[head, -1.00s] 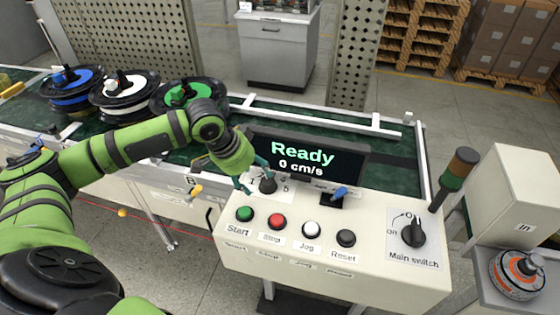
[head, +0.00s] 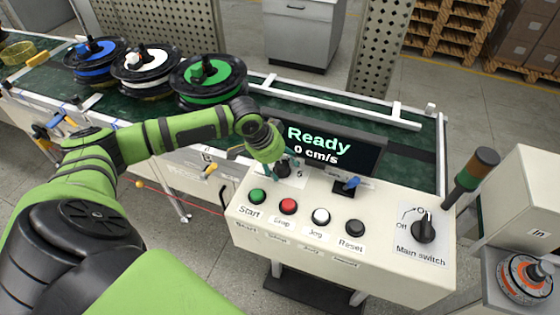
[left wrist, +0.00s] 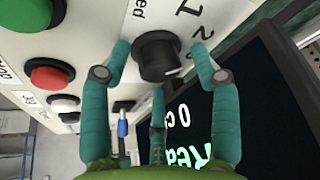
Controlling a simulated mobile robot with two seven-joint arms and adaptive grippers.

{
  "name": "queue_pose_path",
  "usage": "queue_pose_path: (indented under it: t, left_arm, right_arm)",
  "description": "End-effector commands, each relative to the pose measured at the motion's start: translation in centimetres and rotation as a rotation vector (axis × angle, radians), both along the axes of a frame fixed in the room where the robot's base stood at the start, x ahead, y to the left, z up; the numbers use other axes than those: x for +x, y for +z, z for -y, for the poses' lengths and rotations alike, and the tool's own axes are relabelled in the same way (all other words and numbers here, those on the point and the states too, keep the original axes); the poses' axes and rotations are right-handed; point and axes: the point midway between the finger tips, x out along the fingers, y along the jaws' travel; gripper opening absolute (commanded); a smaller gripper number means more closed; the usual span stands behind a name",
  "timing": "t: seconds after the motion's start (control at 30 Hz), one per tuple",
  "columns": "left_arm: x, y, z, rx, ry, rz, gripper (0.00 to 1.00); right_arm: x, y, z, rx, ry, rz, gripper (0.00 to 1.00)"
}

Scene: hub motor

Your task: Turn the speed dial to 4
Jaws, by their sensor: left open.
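Contact with the dial cannot be told. In the head view my left gripper (head: 275,165) covers much of the dial (head: 284,171) and its scale; a 5 shows beside it. My right gripper is not in view.
The display (head: 320,145) behind the dial reads "Ready" and "0 cm/s". Start (head: 257,196), Stop, Jog and Reset buttons line the panel front. A blue-handled switch (head: 351,184) and the main switch (head: 424,228) stand to the right. Reels (head: 208,80) sit on the conveyor behind.

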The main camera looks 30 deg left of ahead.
Motion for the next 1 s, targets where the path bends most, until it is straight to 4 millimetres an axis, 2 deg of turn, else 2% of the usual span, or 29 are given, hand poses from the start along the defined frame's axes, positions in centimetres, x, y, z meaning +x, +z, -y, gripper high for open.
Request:
queue_pose_path:
  t: [0.07,0.1,0.2,0.5,0.7,1.0]
  left_arm:
    - [0.0,0.0,0.0,0.000,0.000,0.000,0.62]
    - [0.0,0.0,0.0,0.000,0.000,0.000,0.46]
    - [0.0,0.0,0.0,0.000,0.001,0.000,0.09]
    - [0.1,0.3,-0.1,0.000,-0.042,0.001,0.09]
    - [0.2,0.3,-0.2,-0.001,-0.129,0.005,0.09]
    - [0.4,0.3,-0.1,-0.002,-0.136,0.011,0.09]
  right_arm:
    - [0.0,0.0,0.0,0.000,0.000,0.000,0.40]
    - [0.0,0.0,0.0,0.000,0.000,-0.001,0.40]
    - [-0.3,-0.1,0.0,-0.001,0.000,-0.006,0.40]
    - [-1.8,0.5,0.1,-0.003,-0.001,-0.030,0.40]
    - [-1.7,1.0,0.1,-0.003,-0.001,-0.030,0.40]
    - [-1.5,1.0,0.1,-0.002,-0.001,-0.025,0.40]
